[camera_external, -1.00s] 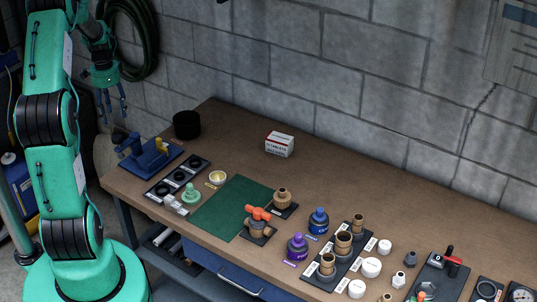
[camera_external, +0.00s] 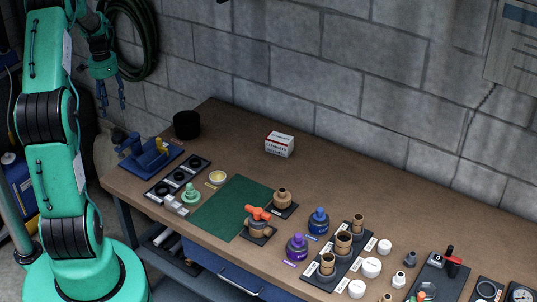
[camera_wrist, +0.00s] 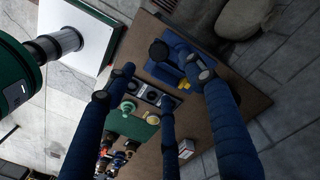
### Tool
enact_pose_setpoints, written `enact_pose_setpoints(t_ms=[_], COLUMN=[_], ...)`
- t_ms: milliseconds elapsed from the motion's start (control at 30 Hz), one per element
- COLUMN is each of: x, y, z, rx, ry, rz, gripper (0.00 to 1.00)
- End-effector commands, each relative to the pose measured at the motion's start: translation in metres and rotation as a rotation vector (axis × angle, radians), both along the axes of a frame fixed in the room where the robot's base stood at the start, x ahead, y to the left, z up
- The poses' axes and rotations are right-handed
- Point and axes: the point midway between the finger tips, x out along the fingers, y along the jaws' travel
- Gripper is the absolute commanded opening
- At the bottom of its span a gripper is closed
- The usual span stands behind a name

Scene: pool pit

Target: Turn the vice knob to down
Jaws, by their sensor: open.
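The blue vice (camera_external: 140,159) sits at the bench's left end, with a small yellow part (camera_external: 161,145) on it that may be the knob. In the wrist view the vice (camera_wrist: 166,72) is partly hidden behind my fingers, and a yellow bit (camera_wrist: 185,84) shows beside one finger. I cannot read the knob's setting. My gripper (camera_external: 111,100) hangs in the air above and to the left of the vice, apart from it. Its blue fingers (camera_wrist: 160,84) are spread open, with nothing held between them.
A black cup (camera_external: 187,124) stands just behind the vice. A tray of black rings (camera_external: 178,177) lies in front of it. A white-red box (camera_external: 279,144), green mat (camera_external: 222,208) and several fittings occupy the bench. The block wall (camera_external: 330,70) runs behind. The bench's back middle is mostly clear.

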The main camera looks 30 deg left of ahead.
Motion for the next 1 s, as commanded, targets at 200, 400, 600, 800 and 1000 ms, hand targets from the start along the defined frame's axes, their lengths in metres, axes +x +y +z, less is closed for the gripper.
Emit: enact_pose_setpoints(t_ms=[200,400,600,800,1000], x=[0.005,0.01,0.014,0.017,0.018], y=[0.012,0.025,0.036,0.044,0.048], z=[0.001,0.002,0.002,0.002,0.002], rx=[-0.057,-0.108,-0.141,-0.155,-0.154], ry=[0.055,0.136,0.237,0.336,0.388], rz=[0.314,0.668,1.017,1.297,1.433], gripper=[0.54,0.54,0.54,0.54,0.54])
